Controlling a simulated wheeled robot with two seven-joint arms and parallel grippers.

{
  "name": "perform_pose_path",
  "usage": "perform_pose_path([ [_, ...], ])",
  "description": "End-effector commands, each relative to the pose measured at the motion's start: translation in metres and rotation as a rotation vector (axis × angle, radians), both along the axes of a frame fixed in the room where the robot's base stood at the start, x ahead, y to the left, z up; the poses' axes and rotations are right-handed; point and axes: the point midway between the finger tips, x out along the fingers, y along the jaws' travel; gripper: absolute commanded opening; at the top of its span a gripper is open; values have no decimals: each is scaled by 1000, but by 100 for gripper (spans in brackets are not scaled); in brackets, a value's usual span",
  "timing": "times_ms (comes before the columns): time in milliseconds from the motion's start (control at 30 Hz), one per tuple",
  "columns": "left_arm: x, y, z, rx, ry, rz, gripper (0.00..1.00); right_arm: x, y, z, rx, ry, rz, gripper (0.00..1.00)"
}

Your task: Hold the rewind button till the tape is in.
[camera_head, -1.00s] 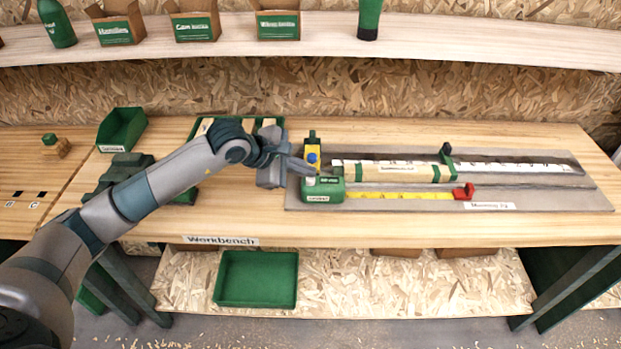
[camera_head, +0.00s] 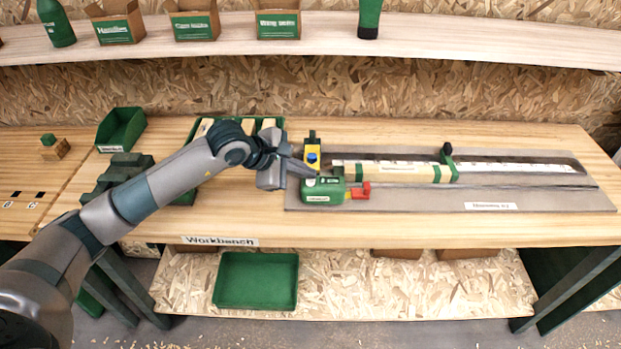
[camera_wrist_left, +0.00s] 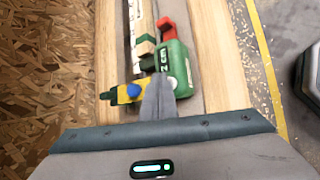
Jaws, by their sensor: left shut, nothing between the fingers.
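The green tape measure (camera_head: 322,192) lies at the left end of the grey measuring board. The wrist view also shows the green body (camera_wrist_left: 181,62) and the red hook (camera_wrist_left: 167,28). My left gripper (camera_head: 310,171) is shut and empty, its fingertips at the top left of the tape measure. In the wrist view the closed fingers (camera_wrist_left: 158,97) overlap the near end of the body.
A yellow block with a blue knob (camera_head: 313,157) stands just behind the tape measure. A wooden piece with green bands (camera_head: 400,172) lies along the board (camera_head: 560,202). A green stop (camera_head: 449,162) stands at its right end. The board's front right is clear.

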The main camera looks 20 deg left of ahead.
Motion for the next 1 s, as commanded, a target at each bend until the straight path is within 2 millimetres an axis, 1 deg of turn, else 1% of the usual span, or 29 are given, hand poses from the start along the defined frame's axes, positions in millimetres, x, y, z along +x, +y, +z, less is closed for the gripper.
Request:
perform_pose_path([
  [267, 0, 0, 0, 1, 2, -1, 0, 0, 0, 0, 0, 0, 0, 44],
  [700, 0, 0, 16, 1, 0, 0, 0, 0, 0, 4, 0, 0, 0, 44],
  [1000, 0, 0, 18, 1, 1, 0, 0, 0, 0, 4, 0, 0, 0, 44],
])
